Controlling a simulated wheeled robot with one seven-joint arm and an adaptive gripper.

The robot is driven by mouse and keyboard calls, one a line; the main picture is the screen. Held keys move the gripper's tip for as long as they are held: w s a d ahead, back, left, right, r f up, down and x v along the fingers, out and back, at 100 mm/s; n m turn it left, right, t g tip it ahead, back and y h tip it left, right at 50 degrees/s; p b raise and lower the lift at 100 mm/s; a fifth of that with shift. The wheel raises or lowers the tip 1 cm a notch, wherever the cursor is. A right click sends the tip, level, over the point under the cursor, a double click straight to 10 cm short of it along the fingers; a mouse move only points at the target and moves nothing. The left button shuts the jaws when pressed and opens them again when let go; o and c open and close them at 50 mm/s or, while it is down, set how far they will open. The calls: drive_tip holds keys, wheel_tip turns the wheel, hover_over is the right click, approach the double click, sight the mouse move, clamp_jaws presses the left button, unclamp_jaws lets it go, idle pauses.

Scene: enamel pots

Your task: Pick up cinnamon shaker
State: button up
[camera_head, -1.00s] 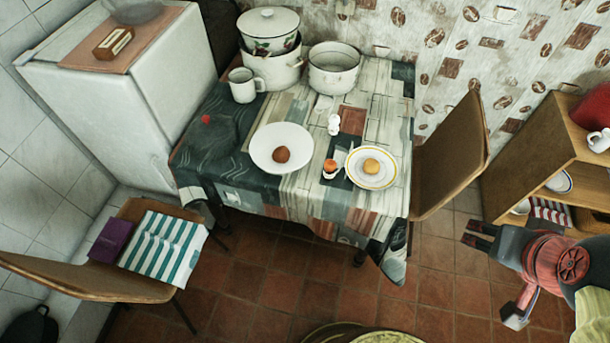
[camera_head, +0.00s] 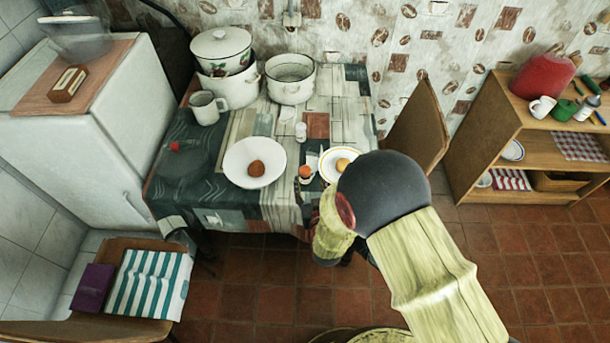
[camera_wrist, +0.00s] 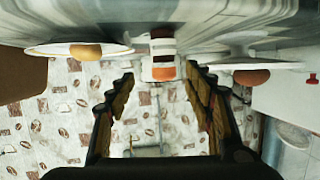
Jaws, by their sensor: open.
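The cinnamon shaker, which I take to be the small jar with an orange-brown top (camera_head: 305,171), stands on the table between two plates. In the wrist view, which is upside down, the shaker (camera_wrist: 162,72) shows its orange-brown top and a pale band, near the middle. My gripper (camera_wrist: 159,76) is open, with one finger on each side of the shaker's line. The shaker appears at or just beyond the fingertips; I cannot tell whether it is between them. In the head view my arm hides the gripper.
A white plate with a brown bun (camera_head: 255,170) is left of the shaker; a yellow-rimmed plate (camera_head: 328,160) is right. A small white shaker (camera_head: 300,131) stands behind. Pots (camera_head: 290,80) and a mug (camera_head: 207,107) are at the back. A chair (camera_head: 418,125) stands at right.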

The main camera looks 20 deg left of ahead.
sight(306, 178)
drive_tip(key=shift+s+a+f, duration=0.15)
drive_tip(key=shift+s+f, duration=0.1)
drive_tip(key=shift+f, duration=0.15)
drive_tip(key=shift+w+a+f, duration=0.15)
drive_tip(key=b+x, duration=0.2)
drive_tip(key=x, duration=0.4)
drive_tip(key=shift+w+a+f, duration=0.1)
drive_tip(key=shift+w+f, duration=0.05)
drive_tip(key=shift+w, duration=0.1)
drive_tip(key=shift+w+a, duration=0.15)
drive_tip(key=shift+w, duration=0.15)
drive_tip(key=shift+c, duration=1)
drive_tip(key=c, duration=1.1)
